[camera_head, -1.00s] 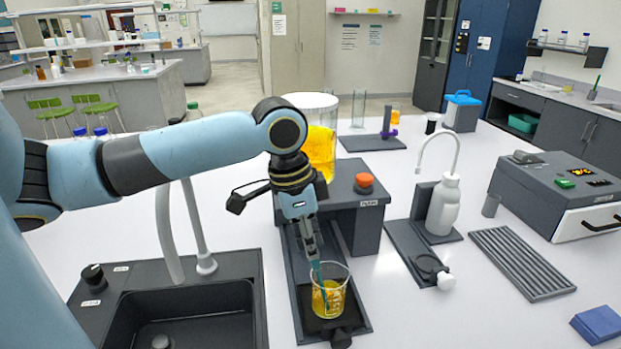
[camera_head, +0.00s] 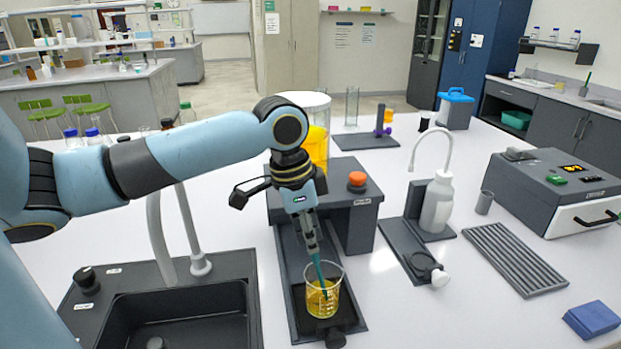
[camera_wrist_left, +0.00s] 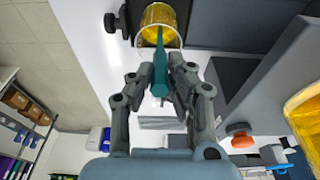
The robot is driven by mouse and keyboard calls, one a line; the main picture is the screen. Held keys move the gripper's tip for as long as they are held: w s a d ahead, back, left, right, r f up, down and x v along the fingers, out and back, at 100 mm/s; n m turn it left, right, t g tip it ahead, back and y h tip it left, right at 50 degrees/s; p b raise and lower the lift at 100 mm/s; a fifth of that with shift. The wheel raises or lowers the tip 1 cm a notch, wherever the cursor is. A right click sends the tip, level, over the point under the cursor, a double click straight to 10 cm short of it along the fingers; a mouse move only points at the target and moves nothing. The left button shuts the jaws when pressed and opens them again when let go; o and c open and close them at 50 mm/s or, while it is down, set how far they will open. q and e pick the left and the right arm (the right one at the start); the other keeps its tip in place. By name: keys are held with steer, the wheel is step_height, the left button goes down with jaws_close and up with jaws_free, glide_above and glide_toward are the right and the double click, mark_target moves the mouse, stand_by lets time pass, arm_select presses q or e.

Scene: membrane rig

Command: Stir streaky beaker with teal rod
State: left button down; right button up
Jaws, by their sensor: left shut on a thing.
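The glass beaker (camera_head: 323,291) stands on a dark platform at the front end of the rail and holds yellow liquid. It also shows at the top of the left wrist view (camera_wrist_left: 165,20). I cannot make out streaks at this size. My left gripper (camera_head: 314,250) points down above the beaker and is shut on the teal rod (camera_head: 320,272). The rod's lower end is inside the beaker, in the yellow liquid. In the left wrist view the rod (camera_wrist_left: 160,70) sits between the two fingers. My right gripper is not in view.
A dark rig with an orange knob (camera_head: 357,179) and a large yellow-filled cylinder (camera_head: 318,140) stands behind the beaker. A sink (camera_head: 180,318) lies to the left. A white wash bottle (camera_head: 437,203) and a ribbed rack (camera_head: 515,257) stand right. White bench is free between them.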

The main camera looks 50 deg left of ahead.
arm_select(q)
steer(key=shift+s, duration=0.4)
steer(key=shift+w, duration=0.15)
step_height(320, 180, up, 10)
steer(key=s, duration=0.2)
steer(key=shift+a, duration=0.4)
stand_by(0.9)
